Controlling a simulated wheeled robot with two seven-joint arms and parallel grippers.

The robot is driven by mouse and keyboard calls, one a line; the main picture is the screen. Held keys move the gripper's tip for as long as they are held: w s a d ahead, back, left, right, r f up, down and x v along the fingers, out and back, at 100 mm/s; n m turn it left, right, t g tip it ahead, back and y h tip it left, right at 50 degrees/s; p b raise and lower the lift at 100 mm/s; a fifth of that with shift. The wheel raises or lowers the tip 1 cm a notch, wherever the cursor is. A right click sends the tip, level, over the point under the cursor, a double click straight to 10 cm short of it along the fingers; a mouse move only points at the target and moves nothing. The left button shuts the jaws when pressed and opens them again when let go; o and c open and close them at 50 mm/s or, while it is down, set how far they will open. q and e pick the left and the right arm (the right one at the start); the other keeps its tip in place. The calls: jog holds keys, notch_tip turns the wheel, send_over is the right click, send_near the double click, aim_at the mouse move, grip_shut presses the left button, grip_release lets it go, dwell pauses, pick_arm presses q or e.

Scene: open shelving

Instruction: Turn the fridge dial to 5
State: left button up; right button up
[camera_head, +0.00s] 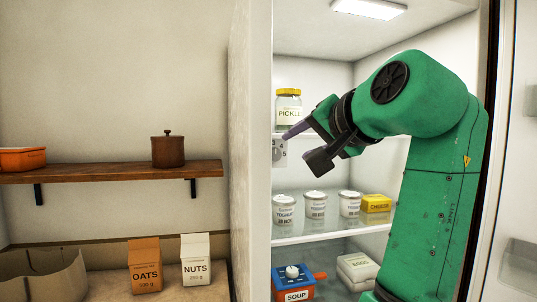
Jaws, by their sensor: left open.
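The fridge dial (279,152) is a small grey plate on the inner left side of the open fridge, by the upper shelf. The numbers 3, 4 and 5 show on it. Its pointer is too small to read, and part of it may be hidden by my gripper. My left gripper (297,149), at the end of the green arm, is just right of the dial with its fingers apart. One finger reaches over the upper edge of the plate; the other is lower and to the right. I cannot tell whether either finger touches the dial. My right gripper is not in view.
A yellow-lidded pickle jar (288,107) stands just above the dial. Yoghurt cups (316,205) and a cheese pack (376,203) are on the shelf below. A soup box (297,284) and egg carton (358,271) sit lower. The fridge's left wall (250,170) is close by.

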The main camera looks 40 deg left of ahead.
aim_at(275, 154)
pick_arm(q)
jog(key=p+x, duration=0.3)
jog(key=x, duration=0.5)
jog(key=shift+w+a+r, duration=0.1)
jog(key=shift+a+r, duration=0.05)
jog(key=shift+r, duration=0.05)
jog(key=x, duration=0.3)
jog(key=shift+p, duration=0.3)
jog(key=shift+d, duration=0.35)
jog(key=shift+a, duration=0.1)
grip_shut()
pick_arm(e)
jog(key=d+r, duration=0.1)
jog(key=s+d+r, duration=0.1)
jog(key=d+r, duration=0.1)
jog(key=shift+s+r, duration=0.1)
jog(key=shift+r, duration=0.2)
